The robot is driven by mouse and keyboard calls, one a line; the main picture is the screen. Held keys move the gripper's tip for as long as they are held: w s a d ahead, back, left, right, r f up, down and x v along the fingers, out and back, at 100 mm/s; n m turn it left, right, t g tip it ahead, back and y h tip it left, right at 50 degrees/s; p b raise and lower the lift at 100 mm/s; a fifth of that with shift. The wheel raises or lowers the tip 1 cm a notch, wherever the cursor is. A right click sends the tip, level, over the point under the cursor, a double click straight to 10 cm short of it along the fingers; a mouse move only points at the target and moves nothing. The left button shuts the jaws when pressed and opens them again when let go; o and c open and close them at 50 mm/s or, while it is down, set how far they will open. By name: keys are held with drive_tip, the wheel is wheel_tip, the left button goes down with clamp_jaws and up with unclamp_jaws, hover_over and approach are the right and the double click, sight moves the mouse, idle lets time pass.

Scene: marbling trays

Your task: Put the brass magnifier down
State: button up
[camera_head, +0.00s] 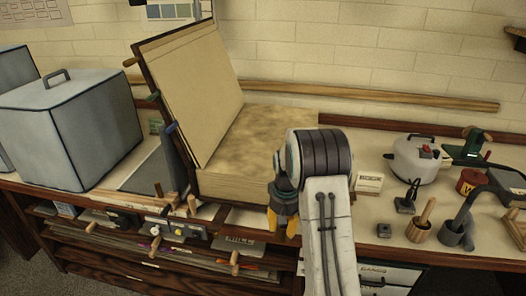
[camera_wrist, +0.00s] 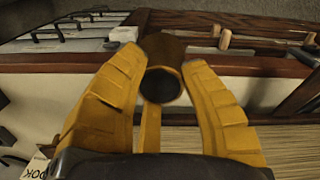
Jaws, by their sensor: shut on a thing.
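The brass magnifier (camera_wrist: 163,68) shows in the wrist view as a short brown-gold cylinder with a dark round end. It sits between the tips of my gripper's yellow fingers (camera_wrist: 166,82), which are shut on it. In the head view my gripper (camera_head: 283,224) points down near the bench's front edge, in front of the big open book-like press. The magnifier cannot be made out there. The wrist view shows the bench's wooden front edge behind the magnifier; its height over the bench is hard to tell.
The bench (camera_head: 330,253) holds a grey-blue box (camera_head: 72,130) at left and the open press (camera_head: 255,140) behind my gripper. At right stand a small white box (camera_head: 369,183), a white pot (camera_head: 415,160), a mortar (camera_head: 418,231) and a dark cup (camera_head: 453,235). Drawers and shelves lie below.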

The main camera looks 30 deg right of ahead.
drive_tip(key=s+d+r+m+p, duration=0.3)
drive_tip(key=d+r+p, duration=0.1)
drive_tip(key=d+r, duration=1.5)
drive_tip(key=s+a+r+n, duration=0.3)
drive_tip(key=s+r+n, duration=0.2)
drive_tip(key=n, duration=0.9)
drive_tip(key=shift+s+r, duration=0.3)
drive_tip(key=shift+s, duration=0.35)
